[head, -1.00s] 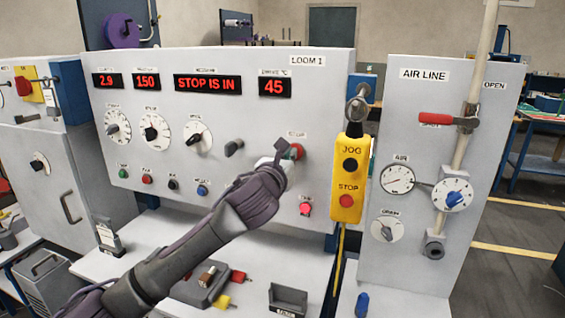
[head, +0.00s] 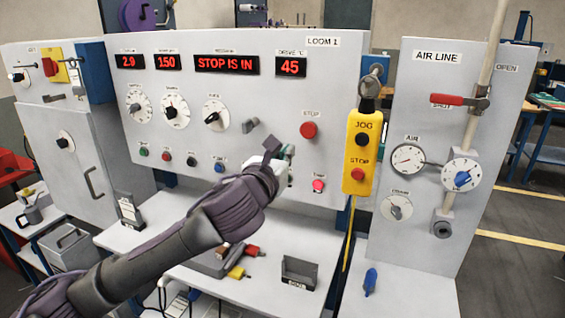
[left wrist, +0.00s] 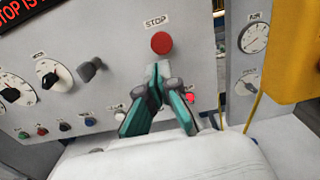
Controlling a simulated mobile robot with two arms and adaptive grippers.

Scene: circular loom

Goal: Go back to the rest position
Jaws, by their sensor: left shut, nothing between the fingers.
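My left gripper (head: 282,155) is in front of the LOOM 1 panel (head: 335,75). Its green fingers show in the left wrist view (left wrist: 158,75), shut with nothing between them. In the head view the fingers are below and left of the red STOP button (head: 308,130) and apart from it. The button also shows in the left wrist view (left wrist: 161,43), just above the fingertips. A display (head: 226,65) reads "STOP IS IN". My right gripper is in neither view.
A yellow JOG/STOP pendant (head: 360,150) hangs right of the panel. The AIR LINE panel (head: 425,100) with a red-handled valve (head: 450,100) stands further right. Below are a shelf (head: 330,235), a dark bin (head: 299,271) and small coloured parts (head: 237,271).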

